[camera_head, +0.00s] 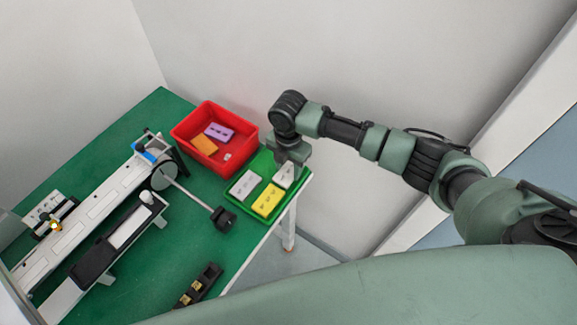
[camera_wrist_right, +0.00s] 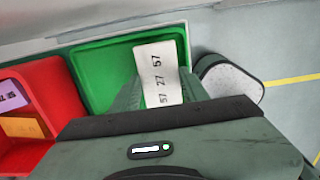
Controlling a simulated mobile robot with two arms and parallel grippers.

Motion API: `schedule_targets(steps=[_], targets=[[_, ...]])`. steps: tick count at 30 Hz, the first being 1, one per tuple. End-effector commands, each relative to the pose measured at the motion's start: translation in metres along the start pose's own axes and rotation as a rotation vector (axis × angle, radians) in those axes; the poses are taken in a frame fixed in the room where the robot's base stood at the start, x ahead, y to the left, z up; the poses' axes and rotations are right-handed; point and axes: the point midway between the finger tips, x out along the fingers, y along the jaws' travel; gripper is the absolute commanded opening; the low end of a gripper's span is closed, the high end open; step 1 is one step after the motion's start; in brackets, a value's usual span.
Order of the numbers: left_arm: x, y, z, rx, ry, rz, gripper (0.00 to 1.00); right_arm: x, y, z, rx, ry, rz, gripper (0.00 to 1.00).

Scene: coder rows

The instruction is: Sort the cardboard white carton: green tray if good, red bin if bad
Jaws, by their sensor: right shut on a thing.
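The white carton (camera_wrist_right: 158,66) is between the fingers of my right gripper (camera_wrist_right: 160,92); dark printed numbers show on its face in the wrist view. In the head view this carton (camera_head: 285,176) is under the right gripper (camera_head: 289,164), at the back right part of the green tray (camera_head: 234,197). I cannot tell whether it touches the tray floor. The right gripper is shut on it. The red bin (camera_head: 182,131) stands left of and behind the tray. My left gripper is not in view.
A white carton (camera_head: 245,185) and a yellow carton (camera_head: 268,200) lie in the tray. The bin holds a purple carton (camera_head: 219,131) and an orange one (camera_head: 203,144). A conveyor-like machine (camera_head: 85,225) fills the table's left. A black block (camera_head: 224,219) stands before the tray.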

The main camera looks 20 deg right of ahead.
Motion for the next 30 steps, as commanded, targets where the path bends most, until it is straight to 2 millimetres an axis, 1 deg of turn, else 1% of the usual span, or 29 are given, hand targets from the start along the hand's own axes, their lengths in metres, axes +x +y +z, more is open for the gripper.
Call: schedule_targets(steps=[13,23,24,26,30], targets=[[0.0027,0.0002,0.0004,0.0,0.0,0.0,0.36,0.0091,-0.0001,-0.0002,0.0,0.0,-0.001,0.25],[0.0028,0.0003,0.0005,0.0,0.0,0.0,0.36,0.01,-0.0001,-0.0001,0.0,0.0,0.0,0.25],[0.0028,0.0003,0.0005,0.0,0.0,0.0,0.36,0.01,0.0,-0.0002,0.0,0.0,0.0,0.53],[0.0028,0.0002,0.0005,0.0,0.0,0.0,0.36,0.01,0.0,-0.0001,0.0,0.0,0.0,0.69],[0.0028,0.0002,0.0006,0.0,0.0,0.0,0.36,0.01,0.0,-0.0001,0.0,0.0,0.0,0.7]])
